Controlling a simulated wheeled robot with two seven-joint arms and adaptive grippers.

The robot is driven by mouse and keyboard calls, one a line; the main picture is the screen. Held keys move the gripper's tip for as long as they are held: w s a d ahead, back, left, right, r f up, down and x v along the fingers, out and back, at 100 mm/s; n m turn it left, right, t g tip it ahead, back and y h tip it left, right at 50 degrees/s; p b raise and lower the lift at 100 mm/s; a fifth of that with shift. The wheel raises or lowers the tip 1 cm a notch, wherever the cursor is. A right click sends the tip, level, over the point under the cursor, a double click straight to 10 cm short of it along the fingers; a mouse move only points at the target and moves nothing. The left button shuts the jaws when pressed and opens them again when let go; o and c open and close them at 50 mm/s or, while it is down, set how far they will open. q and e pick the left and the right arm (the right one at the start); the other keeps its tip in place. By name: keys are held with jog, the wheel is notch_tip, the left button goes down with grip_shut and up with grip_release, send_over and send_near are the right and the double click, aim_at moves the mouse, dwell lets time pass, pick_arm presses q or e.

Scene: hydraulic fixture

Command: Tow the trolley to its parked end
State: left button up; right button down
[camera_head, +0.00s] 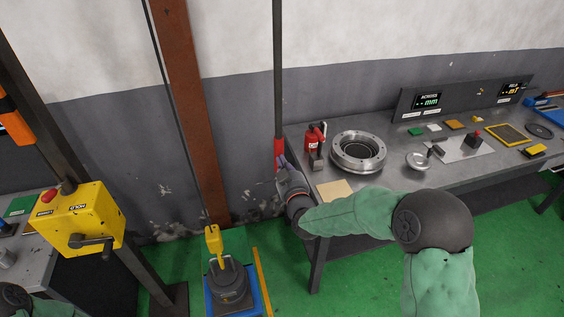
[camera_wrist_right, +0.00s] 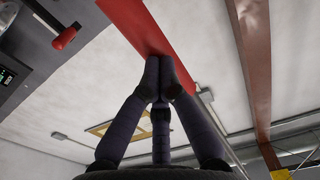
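A dark vertical pole (camera_head: 278,70) comes down from the top of the head view and ends in a red grip (camera_head: 278,128). My right gripper (camera_head: 283,163) is at the lower part of this grip. In the right wrist view its dark fingers (camera_wrist_right: 163,75) come together on the red grip (camera_wrist_right: 136,22), and they look shut on it. The grip shows on both sides of the fingers. No trolley can be clearly made out, and the pole's upper end is out of view. My left gripper is out of view.
A grey workbench (camera_head: 376,180) at right holds a metal ring (camera_head: 358,152) and a red jack-like tool (camera_head: 314,141). A yellow crank box (camera_head: 78,220) is at left. A dark unit with a yellow hook (camera_head: 213,241) stands low between. A brown column (camera_head: 190,90) is behind.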

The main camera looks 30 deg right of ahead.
jog(key=v, duration=1)
jog(key=shift+s+a+f, duration=0.2)
jog(key=shift+s, duration=0.1)
dwell(1.4)
jog(key=c, duration=1.9)
grip_release()
jog(key=shift+c, duration=0.2)
jog(key=o, duration=0.5)
jog(key=shift+v, duration=3.75)
